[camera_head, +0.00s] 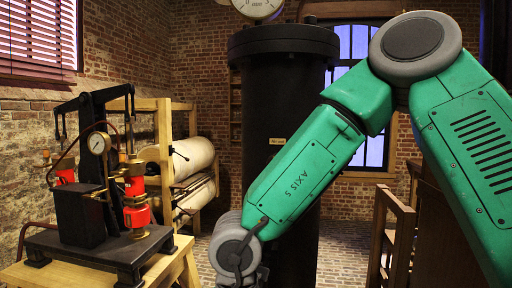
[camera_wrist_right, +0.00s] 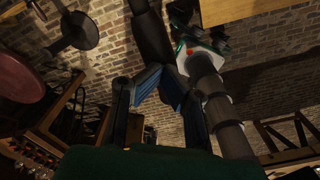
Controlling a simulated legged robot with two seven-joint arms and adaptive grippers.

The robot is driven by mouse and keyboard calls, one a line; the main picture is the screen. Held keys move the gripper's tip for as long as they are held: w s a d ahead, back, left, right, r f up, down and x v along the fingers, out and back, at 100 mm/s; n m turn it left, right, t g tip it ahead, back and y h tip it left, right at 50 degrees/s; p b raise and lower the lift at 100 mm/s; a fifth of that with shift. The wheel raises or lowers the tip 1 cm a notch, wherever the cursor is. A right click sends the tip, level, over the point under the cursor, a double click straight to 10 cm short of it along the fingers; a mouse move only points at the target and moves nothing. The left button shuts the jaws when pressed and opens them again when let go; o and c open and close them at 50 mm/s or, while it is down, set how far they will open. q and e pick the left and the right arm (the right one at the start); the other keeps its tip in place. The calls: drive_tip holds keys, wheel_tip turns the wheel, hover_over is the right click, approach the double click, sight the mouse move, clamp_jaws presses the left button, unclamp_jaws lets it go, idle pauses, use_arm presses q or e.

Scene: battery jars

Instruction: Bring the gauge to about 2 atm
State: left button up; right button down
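A small round gauge (camera_head: 98,143) with a pale dial sits on the black and red pump apparatus at left in the head view. A larger white dial (camera_head: 258,8) is cut off by the top edge above the black tank. The needle readings are too small to tell. My green right arm crosses the head view, but its gripper is not seen there. In the right wrist view my right gripper (camera_wrist_right: 160,76) has its blue-padded fingertips close together. A dark bar (camera_wrist_right: 153,35) runs up from behind or between them; I cannot tell whether it is held. My left gripper is not in view.
The pump's black base (camera_head: 95,248) rests on a wooden table (camera_head: 182,262). The tall black tank (camera_head: 282,130) stands in the middle, partly behind my arm. Large pale rolls (camera_head: 190,158) lie on a wooden rack behind the pump. Wooden rails (camera_head: 392,235) stand at right.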

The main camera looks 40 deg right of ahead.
wheel_tip(320, 180, up, 7)
drive_tip(key=p, duration=0.5)
drive_tip(key=shift+d+p, duration=0.15)
drive_tip(key=shift+p, duration=0.2)
wheel_tip(320, 180, up, 5)
drive_tip(key=shift+f, duration=0.1)
drive_tip(key=shift+w, duration=0.1)
drive_tip(key=shift+r, duration=2)
